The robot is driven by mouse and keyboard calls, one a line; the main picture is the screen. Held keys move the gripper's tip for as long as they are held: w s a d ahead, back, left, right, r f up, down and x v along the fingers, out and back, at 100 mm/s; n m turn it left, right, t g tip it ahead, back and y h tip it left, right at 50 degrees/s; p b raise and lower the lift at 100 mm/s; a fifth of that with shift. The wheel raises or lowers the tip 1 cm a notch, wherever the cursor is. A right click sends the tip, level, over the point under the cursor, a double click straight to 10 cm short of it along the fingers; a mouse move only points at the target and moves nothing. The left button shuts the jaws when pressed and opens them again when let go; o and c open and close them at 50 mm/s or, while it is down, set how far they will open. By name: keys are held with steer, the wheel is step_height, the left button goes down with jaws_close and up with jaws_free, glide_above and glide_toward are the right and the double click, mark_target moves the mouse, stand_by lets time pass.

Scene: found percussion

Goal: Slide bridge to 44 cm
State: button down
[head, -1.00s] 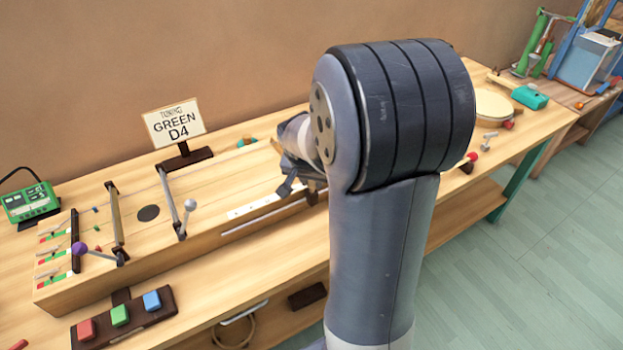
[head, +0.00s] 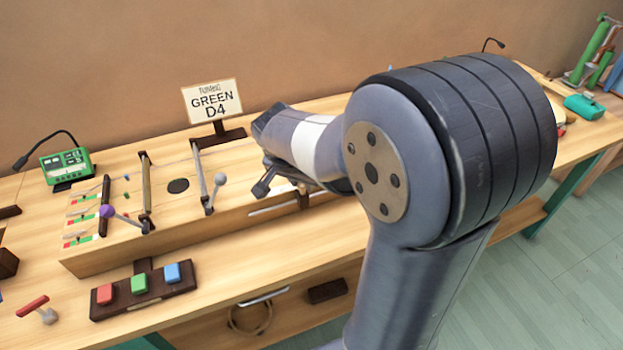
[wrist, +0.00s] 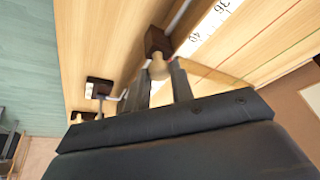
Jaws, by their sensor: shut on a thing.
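The bridge shows as a dark brown block (wrist: 157,42) with a pale wooden knob (wrist: 158,67) in the wrist view. It sits beside the white scale strip (wrist: 207,32), whose printed 36 and 40 are readable. The block lies a little past the 40; the exact reading is hidden. My gripper (wrist: 160,82) is shut on the knob, one finger on each side. In the head view the block (head: 303,197) is at the front side of the long wooden instrument (head: 175,235). My gripper (head: 262,185) is partly hidden there by my arm.
A sign (head: 212,102) reading GREEN D4 stands behind the instrument. A pedal board (head: 145,303) with red, green and blue buttons lies in front. A green meter box (head: 66,168) stands at left.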

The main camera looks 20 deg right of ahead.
steer(key=c, duration=1.2)
jaws_free()
steer(key=shift+c, duration=0.2)
steer(key=shift+r, duration=0.1)
steer(key=p+v, duration=0.1)
steer(key=v, duration=0.9)
steer(key=shift+r, duration=0.3)
steer(key=shift+f, duration=0.1)
